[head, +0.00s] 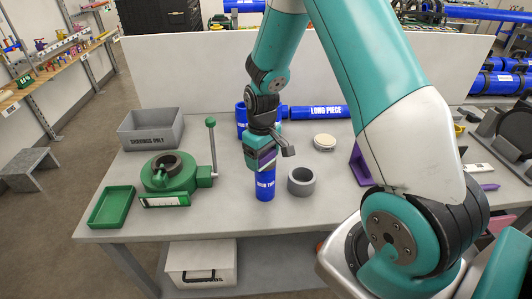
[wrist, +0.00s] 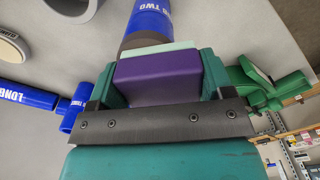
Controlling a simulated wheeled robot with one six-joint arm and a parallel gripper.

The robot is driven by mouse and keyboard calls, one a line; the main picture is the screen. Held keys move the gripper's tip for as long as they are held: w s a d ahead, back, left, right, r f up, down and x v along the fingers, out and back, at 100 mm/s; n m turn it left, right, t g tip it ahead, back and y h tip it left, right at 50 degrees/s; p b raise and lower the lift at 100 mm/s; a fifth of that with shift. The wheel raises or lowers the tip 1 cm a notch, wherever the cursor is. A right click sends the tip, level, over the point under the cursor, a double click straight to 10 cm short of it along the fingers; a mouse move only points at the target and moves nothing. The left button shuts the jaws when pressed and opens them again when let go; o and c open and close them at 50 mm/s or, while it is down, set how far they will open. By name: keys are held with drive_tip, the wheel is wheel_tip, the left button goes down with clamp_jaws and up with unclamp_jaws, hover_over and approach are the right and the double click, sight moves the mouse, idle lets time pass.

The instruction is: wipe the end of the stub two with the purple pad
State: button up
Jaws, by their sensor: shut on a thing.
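Stub two (head: 265,186) is a blue pipe piece with white lettering, standing upright near the front of the table. My gripper (head: 262,157) is above its upper end, shut on the purple pad (wrist: 160,77). In the wrist view the pad is a purple block with a pale green layer on its far side, between the two green fingers. Stub two (wrist: 150,18) shows just beyond it, with a dark grey band at its near end. The pad hides part of that end. I cannot tell whether pad and end touch.
A grey ring (head: 301,182) stands close right of the stub. A green clamp with a lever (head: 170,175), a green tray (head: 111,207) and a grey shavings bin (head: 151,129) are at left. Behind lie the blue long piece (head: 320,112) and a pale disc (head: 324,142).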

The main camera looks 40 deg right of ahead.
drive_tip(key=shift+d, duration=0.15)
drive_tip(key=shift+w+d+f, duration=0.1)
drive_tip(key=shift+w+d, duration=0.1)
drive_tip(key=shift+d, duration=1.1)
drive_tip(key=shift+a, duration=0.15)
